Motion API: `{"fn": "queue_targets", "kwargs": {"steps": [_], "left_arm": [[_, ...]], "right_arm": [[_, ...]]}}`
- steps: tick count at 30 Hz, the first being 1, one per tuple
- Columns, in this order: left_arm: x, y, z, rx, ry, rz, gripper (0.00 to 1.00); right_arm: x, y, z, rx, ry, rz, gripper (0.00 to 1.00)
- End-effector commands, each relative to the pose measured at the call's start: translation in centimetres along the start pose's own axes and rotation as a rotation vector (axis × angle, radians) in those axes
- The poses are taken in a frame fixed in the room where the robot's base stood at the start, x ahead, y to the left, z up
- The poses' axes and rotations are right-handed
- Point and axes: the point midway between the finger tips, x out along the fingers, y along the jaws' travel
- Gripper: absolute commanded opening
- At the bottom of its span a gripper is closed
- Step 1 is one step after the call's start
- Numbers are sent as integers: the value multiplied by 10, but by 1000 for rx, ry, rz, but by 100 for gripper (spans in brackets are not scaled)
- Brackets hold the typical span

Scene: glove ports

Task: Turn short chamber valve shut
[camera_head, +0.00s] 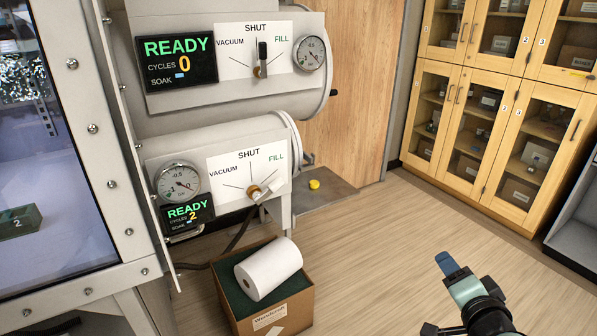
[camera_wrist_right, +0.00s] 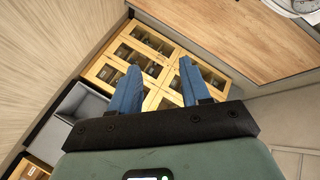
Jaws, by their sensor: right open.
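Two horizontal chambers jut from the glove box in the head view. The lower, smaller one, which looks like the short chamber (camera_head: 215,145), has a valve plate marked VACUUM, SHUT and FILL. Its valve (camera_head: 264,192) has a brass hub and a pale lever that points right, on the FILL side, away from SHUT. The upper chamber's valve (camera_head: 262,58) has a black lever pointing up at SHUT. My right gripper (camera_head: 447,265) is at lower right, well away from both valves. Its blue fingers are apart and empty in the right wrist view (camera_wrist_right: 160,78). My left gripper is out of view.
A cardboard box (camera_head: 290,307) with a white roll (camera_head: 268,269) stands on the floor below the lower chamber. A yellow object (camera_head: 314,184) lies on a grey surface behind. Wooden cabinets (camera_head: 500,120) line the back right. The floor between is clear.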

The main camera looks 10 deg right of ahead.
Motion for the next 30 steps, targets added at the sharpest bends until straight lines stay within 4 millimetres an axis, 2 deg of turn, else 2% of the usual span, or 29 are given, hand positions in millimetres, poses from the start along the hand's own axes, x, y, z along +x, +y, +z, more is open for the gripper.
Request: {"fn": "queue_targets", "kwargs": {"steps": [1, 3, 4, 8, 9, 12, 15, 18, 22, 30], "left_arm": [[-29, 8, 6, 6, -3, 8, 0], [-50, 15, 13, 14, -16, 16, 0], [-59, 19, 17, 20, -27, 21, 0], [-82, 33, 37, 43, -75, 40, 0], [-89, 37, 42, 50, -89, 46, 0], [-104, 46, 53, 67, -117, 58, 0], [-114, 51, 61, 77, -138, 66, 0], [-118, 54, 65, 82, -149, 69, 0], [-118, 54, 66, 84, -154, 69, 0], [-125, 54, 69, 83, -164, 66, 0]], "right_arm": [[8, 3, 15, -39, -63, 53, 47], [22, 7, 39, -85, -126, 84, 47], [28, -8, 48, -97, -142, 55, 47], [42, -97, 79, -76, -169, -159, 47], [42, -123, 91, -62, -190, -227, 47], [37, -182, 121, -22, -253, -384, 47], [27, -221, 145, 14, -315, -494, 47], [21, -240, 158, 35, -353, -552, 47], [25, -249, 164, 43, -365, -568, 47], [64, -275, 181, 42, -365, -565, 47]]}}
